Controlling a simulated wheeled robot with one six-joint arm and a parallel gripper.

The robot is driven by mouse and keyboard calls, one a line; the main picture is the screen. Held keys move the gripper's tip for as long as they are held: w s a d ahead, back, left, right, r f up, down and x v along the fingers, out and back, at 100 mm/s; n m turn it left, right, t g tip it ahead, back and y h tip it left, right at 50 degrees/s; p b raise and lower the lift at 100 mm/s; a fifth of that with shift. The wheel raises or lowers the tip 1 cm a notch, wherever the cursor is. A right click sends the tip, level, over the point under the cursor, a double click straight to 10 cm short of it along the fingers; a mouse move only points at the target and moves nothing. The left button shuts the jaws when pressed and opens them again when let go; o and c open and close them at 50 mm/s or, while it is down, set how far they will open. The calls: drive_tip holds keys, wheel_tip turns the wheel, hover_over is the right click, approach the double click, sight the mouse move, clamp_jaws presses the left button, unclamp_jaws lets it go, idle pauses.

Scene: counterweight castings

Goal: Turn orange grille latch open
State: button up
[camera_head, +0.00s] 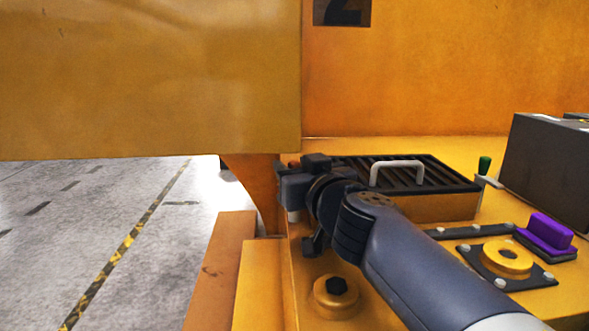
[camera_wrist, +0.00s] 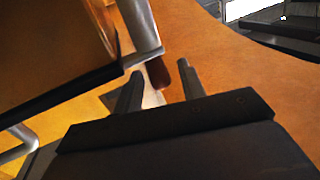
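The black slatted grille (camera_head: 410,178) with a pale handle (camera_head: 398,164) sits on the yellow deck, just right of my gripper (camera_head: 290,190). A green latch (camera_head: 485,164) stands upright at its right end. The fingers are apart, with some space visible on either side of the grip. Contact cannot be told. A pale plate (camera_wrist: 152,98) lies below it.
A large yellow block (camera_head: 150,80) hangs close to the left of my gripper. A ring boss (camera_head: 336,296) with a black bolt stands in front. A purple block (camera_head: 551,231), a flanged ring (camera_head: 506,258) and a dark box (camera_head: 548,165) lie right. Open floor (camera_head: 80,215) is left.

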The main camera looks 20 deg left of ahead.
drive_tip(key=shift+w+a, duration=0.3)
clamp_jaws()
idle(0.4)
